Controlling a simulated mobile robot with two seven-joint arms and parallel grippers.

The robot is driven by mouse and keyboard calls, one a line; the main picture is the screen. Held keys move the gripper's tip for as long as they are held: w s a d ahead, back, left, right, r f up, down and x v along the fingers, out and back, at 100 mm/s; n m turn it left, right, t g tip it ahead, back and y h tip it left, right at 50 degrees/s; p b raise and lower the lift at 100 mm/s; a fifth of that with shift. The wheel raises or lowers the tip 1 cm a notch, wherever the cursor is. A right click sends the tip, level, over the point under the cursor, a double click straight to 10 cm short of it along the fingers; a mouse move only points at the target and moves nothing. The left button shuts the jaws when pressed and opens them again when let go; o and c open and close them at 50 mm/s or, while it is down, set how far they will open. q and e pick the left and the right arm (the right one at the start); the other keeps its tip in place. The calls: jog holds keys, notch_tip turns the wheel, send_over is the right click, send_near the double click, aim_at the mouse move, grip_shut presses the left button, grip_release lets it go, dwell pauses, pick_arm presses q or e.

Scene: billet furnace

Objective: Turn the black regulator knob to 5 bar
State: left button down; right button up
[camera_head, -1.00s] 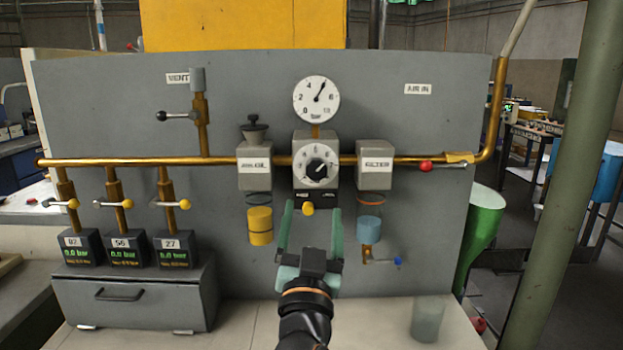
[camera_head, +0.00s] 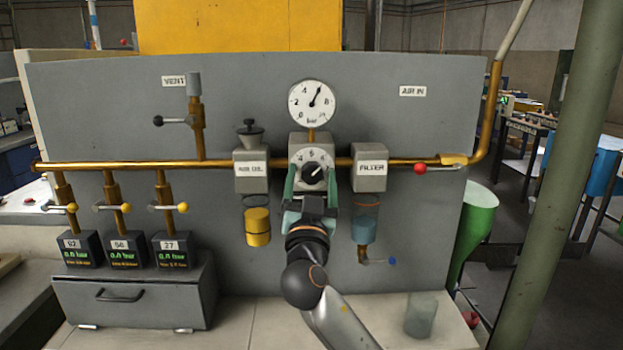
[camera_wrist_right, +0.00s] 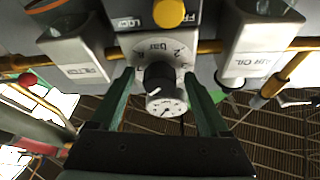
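The black regulator knob (camera_head: 312,174) sits in the middle of a white dial on the grey regulator block (camera_head: 312,142), with a pale pointer mark aimed up and to the right. In the right wrist view the knob (camera_wrist_right: 157,77) shows between the fingers. My right gripper (camera_head: 312,178) is open, its green fingers on either side of the knob, with gaps to it in the wrist view. The round pressure gauge (camera_head: 312,103) above has its needle between 4 and 8, near 6. My left gripper is not in view.
The air oil unit (camera_head: 251,172) stands left of the regulator and the filter (camera_head: 369,168) right of it, both close to my fingers. A brass pipe (camera_head: 130,165) runs across the panel. A red-ended valve lever (camera_head: 420,168) is further right.

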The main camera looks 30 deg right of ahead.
grip_shut()
dwell(0.4)
